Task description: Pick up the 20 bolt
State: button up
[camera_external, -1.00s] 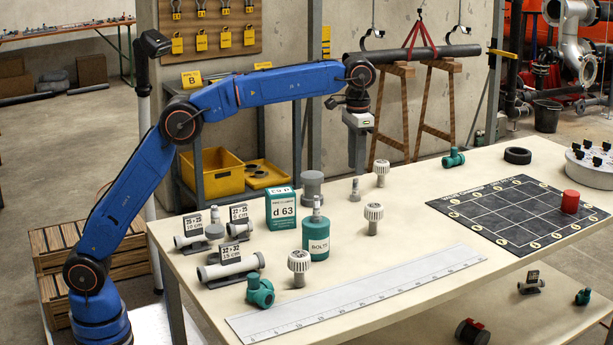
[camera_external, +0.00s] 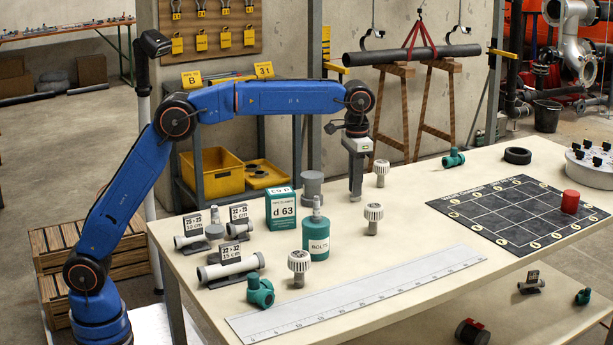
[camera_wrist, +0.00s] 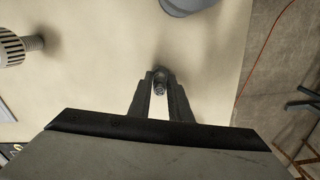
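A small grey bolt (camera_wrist: 158,86) stands on the pale table (camera_wrist: 75,90), between the fingertips of my gripper (camera_wrist: 159,82) in the wrist view. My gripper (camera_external: 356,192) points down at the table in the external view, and its fingers cover the bolt there. One finger is on each side of the bolt. The gap looks narrow, and I cannot tell whether the fingers press on it. No size mark can be read on the bolt.
Pale ribbed-head fittings stand close by, one behind (camera_external: 381,170) and one in front (camera_external: 373,215). A grey cylinder (camera_external: 312,185) and a green BOLTS tin (camera_external: 316,240) stand to the left. A long ruler (camera_external: 360,292) lies in front, and a black grid mat (camera_external: 500,215) lies to the right.

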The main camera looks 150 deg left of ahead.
grip_shut()
jog(key=shift+r, duration=0.1)
